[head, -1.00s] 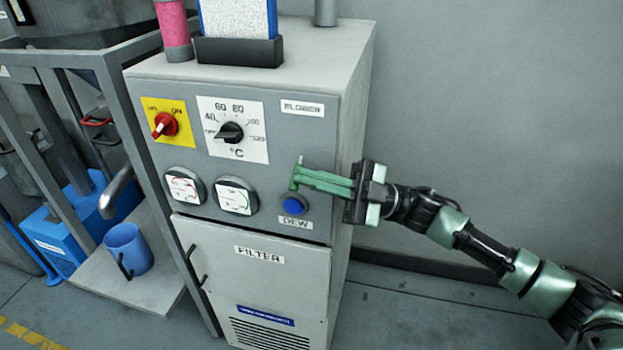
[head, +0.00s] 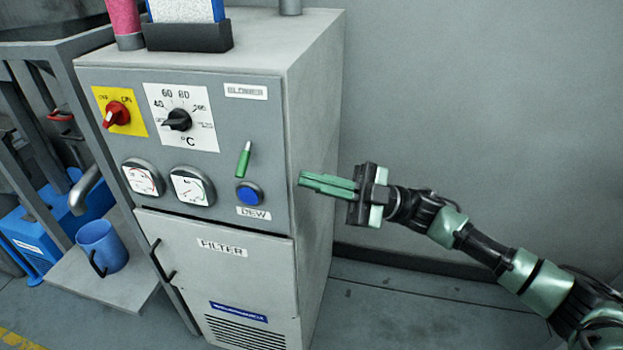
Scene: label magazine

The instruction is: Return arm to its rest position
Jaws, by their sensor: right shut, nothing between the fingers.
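My right gripper (head: 302,180) is shut and empty. Its green fingers point left, in front of the right side of the grey control cabinet (head: 180,240) in this view. My right arm (head: 480,248) comes in from the lower right. On the cabinet's front panel a green toggle lever (head: 243,160) stands above the blue button (head: 249,193) and the DEW label. The gripper is apart from both, to their right. My left gripper is not in view.
The panel also carries a red switch (head: 117,114), a temperature knob (head: 177,120) and two gauges. A blue mug (head: 102,246) stands on a low shelf at left. The wall and floor right of the cabinet are clear.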

